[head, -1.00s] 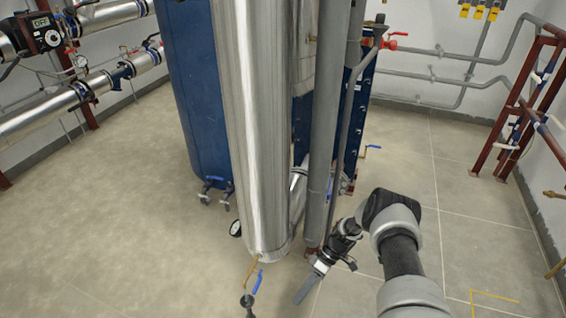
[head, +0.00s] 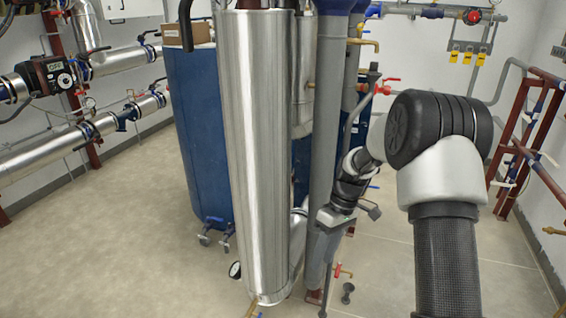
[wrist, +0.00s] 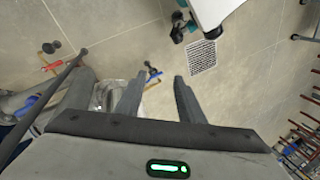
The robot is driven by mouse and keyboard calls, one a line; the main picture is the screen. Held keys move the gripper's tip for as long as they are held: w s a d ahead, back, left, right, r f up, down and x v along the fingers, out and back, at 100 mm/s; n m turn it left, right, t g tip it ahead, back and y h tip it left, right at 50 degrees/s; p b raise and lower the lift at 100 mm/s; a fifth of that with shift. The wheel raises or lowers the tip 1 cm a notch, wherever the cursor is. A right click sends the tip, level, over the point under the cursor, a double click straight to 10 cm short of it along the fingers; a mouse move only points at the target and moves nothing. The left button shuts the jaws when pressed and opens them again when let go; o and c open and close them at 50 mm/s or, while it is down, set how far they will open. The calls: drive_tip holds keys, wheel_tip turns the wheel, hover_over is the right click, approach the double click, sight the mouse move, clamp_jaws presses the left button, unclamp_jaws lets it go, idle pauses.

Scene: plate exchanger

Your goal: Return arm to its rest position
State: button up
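My gripper (wrist: 157,88) shows in the wrist view with its two grey fingers spread apart and nothing between them. In the head view my gripper (head: 325,238) points down beside the grey vertical pipes, below my dark wrist. My arm is raised and bent on the right of the head view, with its large black joint high in the picture. Whether the gripper touches the pipes cannot be told.
A shiny insulated column (head: 260,160) and a blue tank (head: 203,130) stand left of my arm. A grey vertical pipe (head: 325,120) is close to the gripper. A red frame (head: 520,140) stands at the right. The floor (head: 110,240) at left is clear.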

drive_tip(key=s+d+r+m+t+h, duration=0.15)
drive_tip(key=s+r, duration=0.35)
drive_tip(key=r, duration=0.5)
drive_tip(key=s+r+m+t+h, duration=0.1)
drive_tip(key=s+r+m+t, duration=0.3)
drive_tip(key=r, duration=0.6)
drive_tip(key=s+d+r+m+t, duration=0.1)
drive_tip(key=s+r+m, duration=0.15)
drive_tip(key=s, duration=0.55)
drive_tip(key=s+d+r+m+t, duration=0.1)
drive_tip(key=s+r+t, duration=0.15)
drive_tip(key=s, duration=0.45)
wheel_tip(320, 180, up, 27)
drive_tip(key=g+p, duration=0.1)
drive_tip(key=p, duration=2.5)
drive_tip(key=shift+s+a+f, duration=0.15)
drive_tip(key=shift+s+a, duration=0.05)
drive_tip(key=shift+a, duration=0.05)
